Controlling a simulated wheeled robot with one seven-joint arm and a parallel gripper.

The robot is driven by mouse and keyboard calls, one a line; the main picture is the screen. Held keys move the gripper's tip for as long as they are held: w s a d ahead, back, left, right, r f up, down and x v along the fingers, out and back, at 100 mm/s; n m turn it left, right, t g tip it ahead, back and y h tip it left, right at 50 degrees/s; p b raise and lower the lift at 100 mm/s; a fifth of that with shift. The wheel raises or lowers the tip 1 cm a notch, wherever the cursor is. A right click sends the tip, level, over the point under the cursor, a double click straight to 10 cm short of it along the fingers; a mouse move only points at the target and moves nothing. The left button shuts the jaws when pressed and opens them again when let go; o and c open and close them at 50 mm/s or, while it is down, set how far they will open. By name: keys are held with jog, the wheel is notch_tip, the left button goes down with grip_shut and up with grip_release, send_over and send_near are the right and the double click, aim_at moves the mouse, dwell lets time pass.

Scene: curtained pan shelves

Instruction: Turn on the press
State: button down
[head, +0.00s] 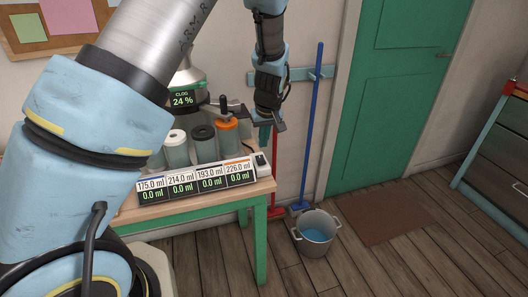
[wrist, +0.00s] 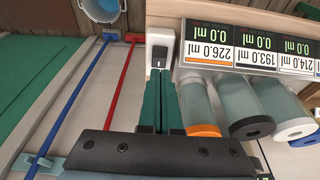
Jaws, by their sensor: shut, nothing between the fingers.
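A machine with a green-banded top and a display reading "CLOG 24 %" (head: 183,99) stands on the table, partly hidden behind my arm; it looks like the press. A small white box with a black switch (head: 261,163) sits at the right end of the readout panel. In the wrist view the white switch box (wrist: 160,38) lies just beyond my fingertips. My gripper (head: 265,143) is above the table's right end, over the switch box. Its two green fingers (wrist: 163,72) are together and empty, pointing at the box. I cannot tell whether they touch it or which way the switch is set.
Several capped cylinders, one orange-capped (head: 227,137), stand behind the readout panel (head: 196,184), close beside my fingers. The table (head: 262,190) ends just right of the box. A blue broom (head: 312,125), a red-handled tool (head: 276,165) and a bucket (head: 316,232) are to the right.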

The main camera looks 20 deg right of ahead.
jog(key=b+v, duration=0.1)
jog(key=v, duration=0.5)
jog(key=shift+s, duration=0.2)
jog(key=shift+f+b, duration=0.1)
jog(key=shift+b, duration=0.5)
